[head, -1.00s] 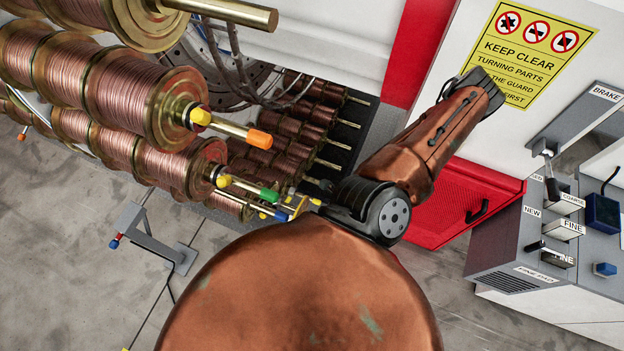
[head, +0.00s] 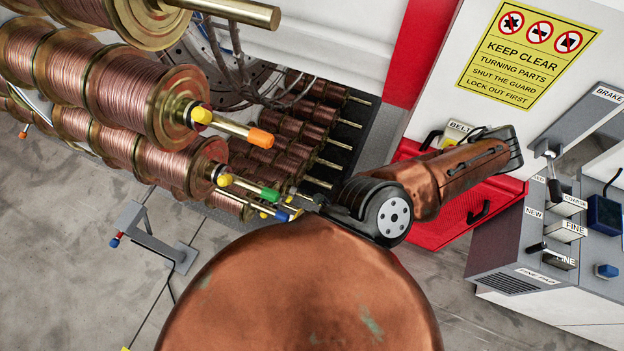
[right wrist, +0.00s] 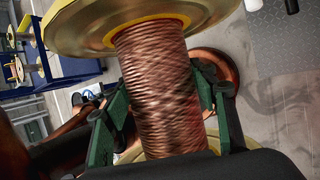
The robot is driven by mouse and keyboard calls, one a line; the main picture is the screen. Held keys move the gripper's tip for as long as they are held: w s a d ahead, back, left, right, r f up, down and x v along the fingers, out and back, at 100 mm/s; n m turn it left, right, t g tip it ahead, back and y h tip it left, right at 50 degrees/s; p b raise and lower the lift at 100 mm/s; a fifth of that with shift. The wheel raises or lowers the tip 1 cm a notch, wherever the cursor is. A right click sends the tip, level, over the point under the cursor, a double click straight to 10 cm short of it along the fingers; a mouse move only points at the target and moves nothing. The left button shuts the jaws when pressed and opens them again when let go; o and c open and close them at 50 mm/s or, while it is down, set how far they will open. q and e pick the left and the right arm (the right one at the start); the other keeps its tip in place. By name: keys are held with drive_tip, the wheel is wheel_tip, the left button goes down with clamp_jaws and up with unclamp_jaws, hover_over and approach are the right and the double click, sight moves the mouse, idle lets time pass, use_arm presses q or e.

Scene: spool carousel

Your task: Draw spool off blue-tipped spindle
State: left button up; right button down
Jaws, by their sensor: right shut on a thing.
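The blue-tipped spindle shows its blue tip (head: 283,216) in the head view, below the green tip (head: 269,194) at the right end of the spool rack. My right arm's large copper link hides what lies beyond it. In the right wrist view, my right gripper (right wrist: 165,98) is shut on a spool (right wrist: 163,88) of copper wire. Its dark green fingers lie on both sides of the winding, between the brass flanges. I cannot tell whether this spool is still around its spindle. My left gripper is in neither view.
An orange-tipped spindle (head: 260,137) and large wound spools (head: 175,105) fill the upper left. A grey post stand (head: 160,240) is on the floor. A red panel (head: 470,205) and a grey control cabinet (head: 520,245) stand at right. Floor is open at lower left.

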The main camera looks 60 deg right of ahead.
drive_tip(key=a, duration=0.7)
drive_tip(key=shift+s+r, duration=0.15)
drive_tip(key=shift+s, duration=0.1)
